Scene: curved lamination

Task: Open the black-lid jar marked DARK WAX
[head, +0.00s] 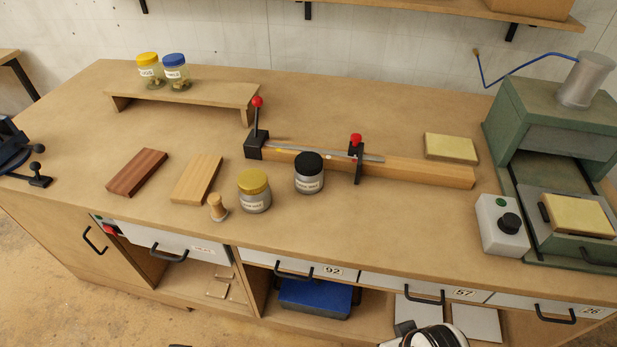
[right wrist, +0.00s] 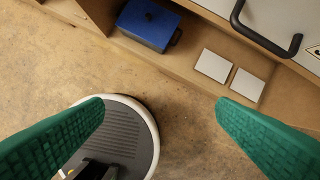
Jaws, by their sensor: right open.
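The black-lid jar (head: 309,174) stands upright on the workbench, in front of the wooden bar with the clamps. Its black lid (head: 309,161) is on, and its white label is too small to read surely. A similar jar with a yellow lid (head: 254,190) stands to its left. My right gripper (right wrist: 160,112) is open and empty in the right wrist view, its green fingers wide apart above the floor, in front of the bench's lower shelf. In the head view a white and black part of my own body shows at the bottom edge. My left gripper is in neither view.
A small wooden peg (head: 217,208) stands left of the yellow-lid jar. Wood blocks (head: 138,172) lie further left. A clamped wooden bar (head: 420,171) lies behind the black-lid jar. A green machine (head: 545,110) and white control box (head: 501,225) stand right. Drawer handles (head: 425,296) protrude at the front.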

